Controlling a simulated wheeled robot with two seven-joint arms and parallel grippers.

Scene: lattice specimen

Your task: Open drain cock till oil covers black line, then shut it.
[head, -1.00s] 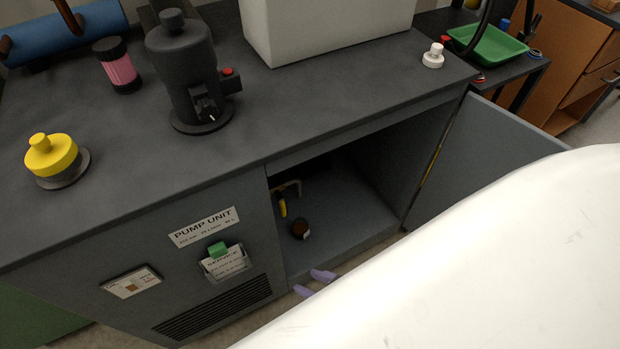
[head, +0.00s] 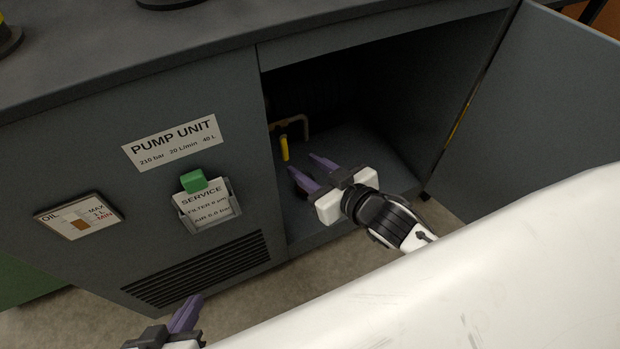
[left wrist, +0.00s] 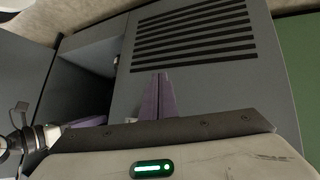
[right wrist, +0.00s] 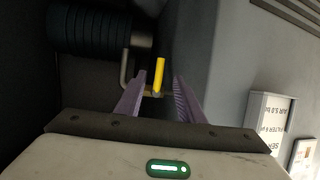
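The drain cock's yellow handle (head: 284,148) hangs below a brass pipe (head: 290,122) inside the open cabinet. In the right wrist view the yellow handle (right wrist: 160,73) stands ahead, between the lines of the open fingers, apart from them. My right gripper (head: 304,164) is open and empty, reaching into the cabinet just right of and nearer than the handle. My left gripper (head: 188,312) is low in front of the vent; its fingers lie together with nothing between them in the left wrist view (left wrist: 160,80).
An oil gauge plate (head: 80,215) with MAX and MIN marks and a service card holder (head: 207,205) with a green block are on the cabinet front. The open door (head: 530,100) stands at right. A dark ribbed cylinder (right wrist: 95,30) is inside the cabinet.

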